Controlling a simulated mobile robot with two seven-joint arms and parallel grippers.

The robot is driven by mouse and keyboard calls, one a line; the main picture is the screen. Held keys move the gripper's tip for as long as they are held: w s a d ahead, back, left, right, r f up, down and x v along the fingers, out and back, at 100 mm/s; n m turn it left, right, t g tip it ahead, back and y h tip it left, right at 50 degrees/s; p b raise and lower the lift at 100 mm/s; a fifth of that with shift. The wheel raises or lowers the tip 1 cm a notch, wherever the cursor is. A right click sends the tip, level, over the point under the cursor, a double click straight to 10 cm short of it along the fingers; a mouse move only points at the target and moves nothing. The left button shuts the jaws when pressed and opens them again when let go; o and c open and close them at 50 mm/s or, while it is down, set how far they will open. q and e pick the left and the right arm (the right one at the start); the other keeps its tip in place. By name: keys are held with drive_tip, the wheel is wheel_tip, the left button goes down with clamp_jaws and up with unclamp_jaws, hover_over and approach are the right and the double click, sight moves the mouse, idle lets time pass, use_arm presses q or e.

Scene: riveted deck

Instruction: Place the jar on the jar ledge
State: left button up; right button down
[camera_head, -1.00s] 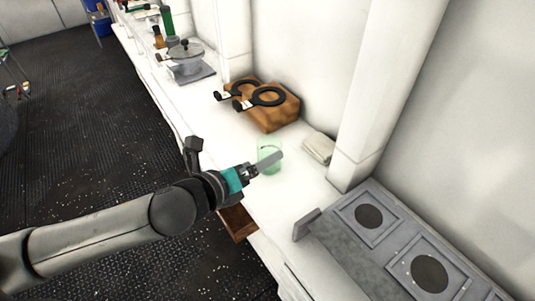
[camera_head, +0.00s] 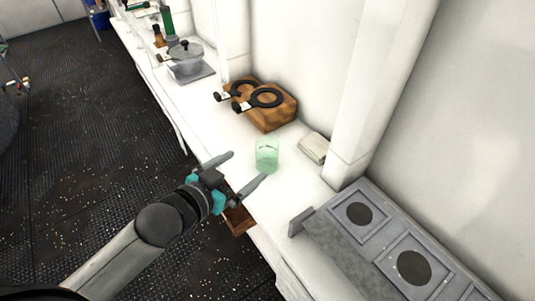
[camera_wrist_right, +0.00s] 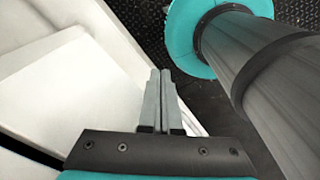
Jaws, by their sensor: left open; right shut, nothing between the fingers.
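The jar (camera_head: 267,155) is pale green and see-through. It stands upright on the white counter in the head view. My left gripper (camera_head: 249,164) is open, with its two fingers spread and pointing towards the jar. The fingertips are just left of and below the jar in the picture, with nothing held between them. A wooden block (camera_head: 275,118) with black ring-shaped pieces on top stands behind the jar. I cannot tell which thing is the jar ledge. My right gripper (camera_wrist_right: 160,73) is shut and empty in the right wrist view.
A folded pale cloth or pad (camera_head: 314,148) lies right of the jar, by a white pillar (camera_head: 375,90). A grey stove-like unit (camera_head: 385,240) fills the lower right. A brown drawer-like part (camera_head: 239,219) juts below the counter edge. A lidded pot (camera_head: 186,60) stands farther back.

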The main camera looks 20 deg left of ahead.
use_arm(q)
drive_tip(key=n, duration=0.1)
approach(272, 143)
drive_tip(key=x, duration=0.5)
drive_tip(key=shift+d+f, duration=0.15)
drive_tip(key=shift+d, duration=0.1)
drive_tip(key=shift+x, duration=2.6)
drive_tip(key=shift+a, duration=0.15)
drive_tip(key=shift+c, duration=0.4)
drive_tip(key=c, duration=1.5)
wheel_tip(272, 143, up, 20)
drive_tip(key=shift+r+p, duration=0.1)
drive_tip(key=shift+p, duration=0.75)
